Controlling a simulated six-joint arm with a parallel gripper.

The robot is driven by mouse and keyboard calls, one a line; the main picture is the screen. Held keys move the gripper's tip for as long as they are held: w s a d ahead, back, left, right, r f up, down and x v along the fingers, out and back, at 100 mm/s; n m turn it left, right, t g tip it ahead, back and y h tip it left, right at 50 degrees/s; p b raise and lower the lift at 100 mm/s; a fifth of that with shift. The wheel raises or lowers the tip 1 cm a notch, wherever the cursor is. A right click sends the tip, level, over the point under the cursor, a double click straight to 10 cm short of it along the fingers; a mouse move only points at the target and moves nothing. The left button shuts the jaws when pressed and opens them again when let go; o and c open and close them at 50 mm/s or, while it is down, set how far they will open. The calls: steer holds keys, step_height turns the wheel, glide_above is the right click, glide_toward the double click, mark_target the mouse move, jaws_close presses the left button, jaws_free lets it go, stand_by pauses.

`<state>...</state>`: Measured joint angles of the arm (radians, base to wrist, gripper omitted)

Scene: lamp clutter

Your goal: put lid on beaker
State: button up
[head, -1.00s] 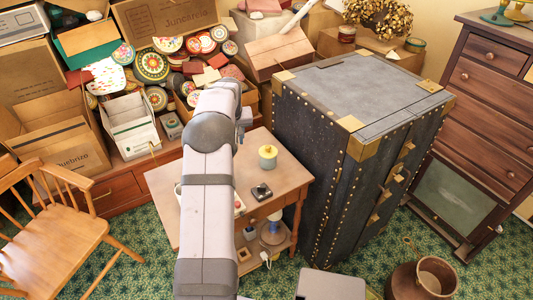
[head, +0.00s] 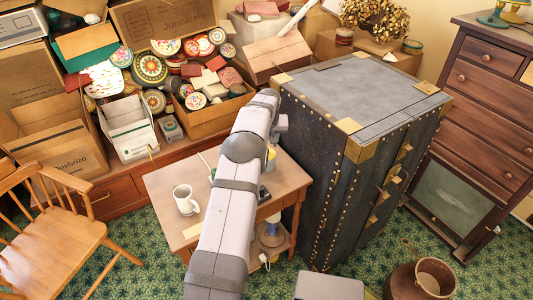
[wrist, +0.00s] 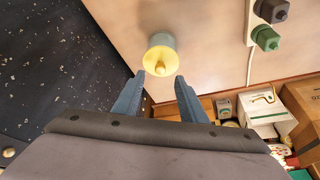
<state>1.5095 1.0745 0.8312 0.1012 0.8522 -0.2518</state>
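A yellow lid with a small knob (wrist: 161,64) shows in the wrist view just beyond my fingertips. It appears to sit on a pale blue-grey round beaker (wrist: 161,37), of which only a strip of side shows. In the head view the yellow piece (head: 271,154) is mostly hidden behind my arm on the small wooden table (head: 160,188). My gripper (wrist: 160,76) is open, with its two blue fingers spread and nothing between them. The knob lies near the line between the tips. I cannot tell whether the fingers reach down around it.
A large dark trunk (head: 325,150) stands close at the table's right. A white mug (head: 185,199) is on the table's left part. A white power strip with plugs (wrist: 266,38) lies beside the lid. Boxes of tins (head: 205,115) crowd the shelf behind.

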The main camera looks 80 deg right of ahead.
steer(key=shift+p+x, duration=0.95)
steer(key=shift+x, duration=1.6)
jaws_close()
